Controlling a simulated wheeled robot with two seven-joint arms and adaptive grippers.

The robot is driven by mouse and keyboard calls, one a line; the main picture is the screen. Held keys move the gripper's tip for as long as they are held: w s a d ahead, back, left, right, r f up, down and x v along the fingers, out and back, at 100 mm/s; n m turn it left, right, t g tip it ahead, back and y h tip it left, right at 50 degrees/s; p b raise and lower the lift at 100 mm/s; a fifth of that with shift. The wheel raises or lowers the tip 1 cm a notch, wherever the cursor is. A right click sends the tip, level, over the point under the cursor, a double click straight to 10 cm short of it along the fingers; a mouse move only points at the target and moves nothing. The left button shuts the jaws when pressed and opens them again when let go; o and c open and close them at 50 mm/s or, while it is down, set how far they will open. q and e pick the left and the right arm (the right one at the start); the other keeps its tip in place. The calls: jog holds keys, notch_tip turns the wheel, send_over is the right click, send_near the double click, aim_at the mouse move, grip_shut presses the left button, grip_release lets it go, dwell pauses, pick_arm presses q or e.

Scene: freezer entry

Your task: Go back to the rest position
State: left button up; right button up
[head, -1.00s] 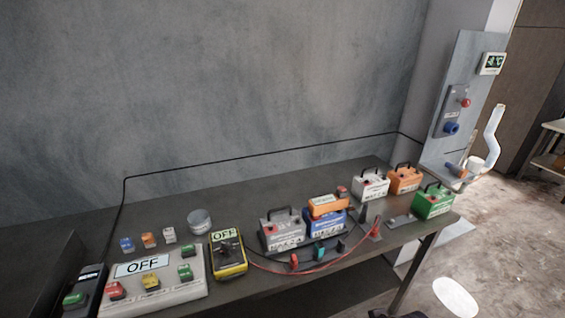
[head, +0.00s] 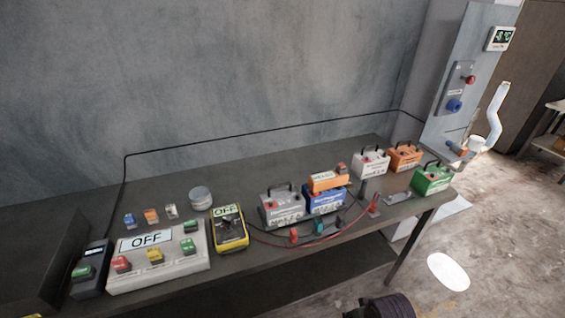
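Neither of my grippers is in the head view. I cannot see whether they are open or shut, or whether they hold anything. A dark, rounded, ridged shape (head: 384,306) shows at the bottom edge, right of the middle. I cannot tell whether it is part of me.
A long dark table (head: 290,262) runs along the grey wall. It carries a button panel marked OFF (head: 185,271), a yellow meter (head: 231,243) and several batteries, including a green one (head: 433,180). A white pipe (head: 494,110) stands at the right. Floor at the right is open.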

jog(key=s+f+g, duration=0.1)
jog(key=s+f, duration=0.2)
jog(key=f, duration=1.1)
jog(key=s+f, duration=0.3)
jog(key=f, duration=1.2)
jog(key=s+d+f, duration=0.2)
jog(key=s+f, duration=0.6)
jog(key=s, duration=0.2)
jog(key=s+d+f+g, duration=0.1)
jog(key=s+d+f, duration=0.1)
jog(key=s+f, duration=0.7)
jog(key=shift+s+d, duration=0.2)
jog(key=shift+s, duration=0.5)
